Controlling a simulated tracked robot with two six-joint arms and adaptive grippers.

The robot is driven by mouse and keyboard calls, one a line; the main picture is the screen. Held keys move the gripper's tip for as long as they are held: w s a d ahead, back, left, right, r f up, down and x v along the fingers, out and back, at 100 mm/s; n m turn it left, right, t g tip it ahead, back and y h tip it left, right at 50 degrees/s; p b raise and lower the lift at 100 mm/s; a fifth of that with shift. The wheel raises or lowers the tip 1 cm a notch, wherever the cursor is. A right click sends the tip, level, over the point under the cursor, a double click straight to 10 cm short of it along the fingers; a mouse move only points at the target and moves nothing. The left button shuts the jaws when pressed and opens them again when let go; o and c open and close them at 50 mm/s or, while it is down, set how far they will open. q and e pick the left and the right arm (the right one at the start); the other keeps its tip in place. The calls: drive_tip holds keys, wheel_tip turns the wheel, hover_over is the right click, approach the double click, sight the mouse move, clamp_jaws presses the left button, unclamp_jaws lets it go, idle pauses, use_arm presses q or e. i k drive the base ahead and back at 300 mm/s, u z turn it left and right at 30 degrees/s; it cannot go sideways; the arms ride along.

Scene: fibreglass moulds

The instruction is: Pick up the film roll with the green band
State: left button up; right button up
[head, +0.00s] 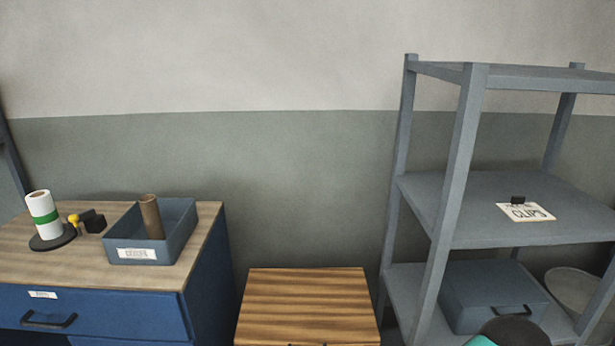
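The film roll with the green band (44,217) is a white roll standing upright on a dark round base (52,238). It is at the left of the wooden top of the blue drawer cabinet (100,314). A brown core shows at its top end.
A yellow-and-black object (90,220) lies just right of the roll. Beyond it, a grey labelled bin (180,245) holds an upright brown tube (151,216). A wooden box (305,300) stands right of the cabinet.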

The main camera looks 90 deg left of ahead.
sight(41, 206)
drive_tip(key=z, duration=0.5)
drive_tip(key=i, duration=0.2)
drive_tip(key=u, duration=2.55)
drive_tip(key=i, duration=0.15)
drive_tip(key=u, duration=1.65)
drive_tip(key=i, duration=0.25)
drive_tip(key=u, duration=1.2)
drive_tip(key=k, duration=0.45)
drive_tip(key=u, duration=0.6)
drive_tip(key=i, duration=1.45)
drive_tip(key=z, duration=0.5)
